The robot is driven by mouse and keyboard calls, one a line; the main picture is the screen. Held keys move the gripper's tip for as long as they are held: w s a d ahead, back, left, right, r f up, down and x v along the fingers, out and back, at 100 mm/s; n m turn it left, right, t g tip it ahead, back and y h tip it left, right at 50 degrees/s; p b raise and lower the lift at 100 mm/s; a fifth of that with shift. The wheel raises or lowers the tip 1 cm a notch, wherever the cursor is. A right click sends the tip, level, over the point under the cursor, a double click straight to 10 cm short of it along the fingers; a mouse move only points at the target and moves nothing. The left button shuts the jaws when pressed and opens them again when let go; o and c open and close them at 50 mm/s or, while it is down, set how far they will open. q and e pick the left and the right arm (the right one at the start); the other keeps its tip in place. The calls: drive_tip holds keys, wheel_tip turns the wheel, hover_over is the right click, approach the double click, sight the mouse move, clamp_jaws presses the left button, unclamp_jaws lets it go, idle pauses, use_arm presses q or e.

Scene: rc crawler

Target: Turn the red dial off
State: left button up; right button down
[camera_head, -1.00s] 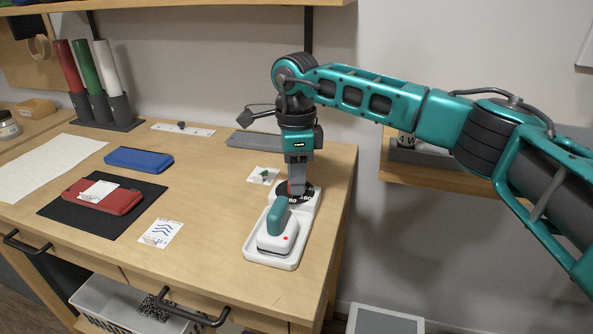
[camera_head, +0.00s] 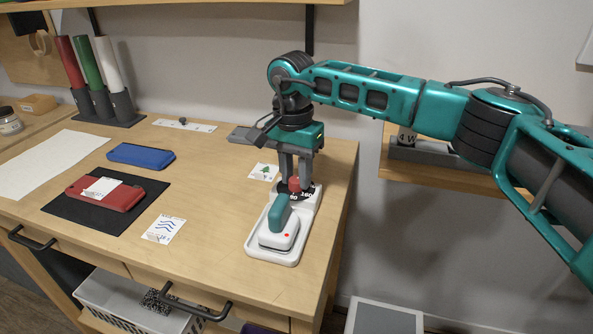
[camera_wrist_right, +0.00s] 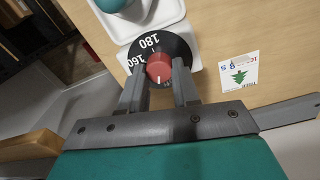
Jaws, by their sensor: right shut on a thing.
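The red dial (camera_head: 294,184) sits on a black disc with white numbers, at the back end of a white base (camera_head: 252,240). In the right wrist view the red dial (camera_wrist_right: 158,69) shows a white mark pointing towards the gripper, and the numbers 180 and 160 are readable on the disc. My right gripper (camera_head: 294,187) points down over the dial with a finger on each side, shut on it. Its fingers also show in the right wrist view (camera_wrist_right: 159,84). My left gripper is not in view.
A white tool with a teal handle (camera_head: 278,213) and red light rests on the front of the base. A tree card (camera_head: 263,172) lies left of the dial. A blue case (camera_head: 141,156), a red case (camera_head: 118,197) and an arrow card (camera_head: 163,229) lie further left.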

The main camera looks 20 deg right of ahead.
sight(293, 178)
drive_tip(key=n, duration=0.4)
drive_tip(key=shift+n, duration=0.4)
idle(0.4)
drive_tip(key=c, duration=0.8)
unclamp_jaws()
drive_tip(key=r, duration=0.8)
drive_tip(key=r+p, duration=0.1)
drive_tip(key=r, duration=0.4)
drive_tip(key=shift+w+a, duration=0.1)
drive_tip(key=shift+a, duration=0.2)
